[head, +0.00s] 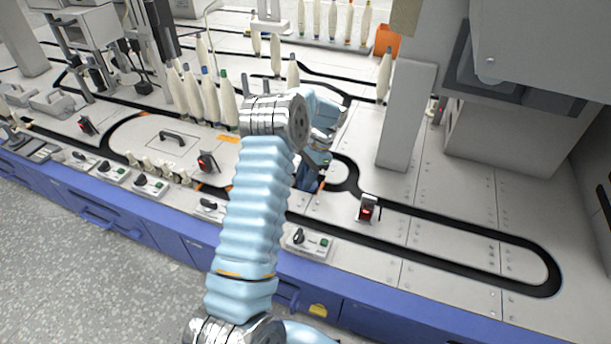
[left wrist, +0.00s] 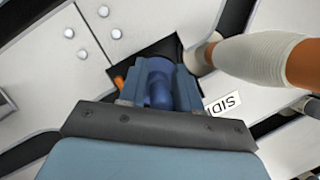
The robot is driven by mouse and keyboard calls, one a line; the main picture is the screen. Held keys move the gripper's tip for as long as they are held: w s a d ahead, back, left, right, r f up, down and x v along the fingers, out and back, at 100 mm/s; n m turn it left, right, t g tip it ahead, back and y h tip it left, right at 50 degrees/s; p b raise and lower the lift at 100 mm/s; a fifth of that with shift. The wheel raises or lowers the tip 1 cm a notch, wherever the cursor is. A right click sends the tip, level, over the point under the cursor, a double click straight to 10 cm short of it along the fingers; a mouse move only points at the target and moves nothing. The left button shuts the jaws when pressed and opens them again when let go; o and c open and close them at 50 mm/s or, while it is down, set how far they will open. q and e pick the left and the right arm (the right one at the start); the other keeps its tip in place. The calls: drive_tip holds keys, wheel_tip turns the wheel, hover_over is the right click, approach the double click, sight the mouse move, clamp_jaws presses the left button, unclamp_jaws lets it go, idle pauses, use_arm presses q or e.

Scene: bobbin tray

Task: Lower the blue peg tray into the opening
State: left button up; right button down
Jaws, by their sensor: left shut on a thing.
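The blue peg tray (left wrist: 158,84) shows in the left wrist view between the fingers of my left gripper (left wrist: 155,88). The gripper is shut on it. A dark opening (left wrist: 128,72) in the white machine top lies just beyond the peg tray, with an orange patch at its edge. In the head view, a small part of the blue peg tray (head: 308,180) shows below my left gripper (head: 318,160), over the machine top. My left arm hides much of this spot. I cannot tell whether the tray touches the opening's edge. My right gripper is not in view.
A cream bobbin (left wrist: 262,57) stands close to the right of my left gripper in the wrist view. Several bobbins (head: 205,98) stand behind my arm in the head view. A grey post (head: 405,115) rises to the right. A red-lit sensor (head: 367,209) stands nearby.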

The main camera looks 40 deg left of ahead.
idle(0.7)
use_arm(q)
drive_tip(key=shift+f, duration=0.7)
drive_tip(key=o, duration=0.7)
drive_tip(key=shift+o, duration=0.2)
drive_tip(key=p+v, duration=0.2)
drive_tip(key=v, duration=0.1)
drive_tip(key=shift+r+p, duration=0.25)
drive_tip(key=shift+p, duration=0.05)
drive_tip(key=p+v, duration=0.5)
drive_tip(key=v, duration=0.2)
drive_tip(key=shift+r+p, duration=0.25)
drive_tip(key=shift+p, duration=0.1)
drive_tip(key=shift+w, duration=0.15)
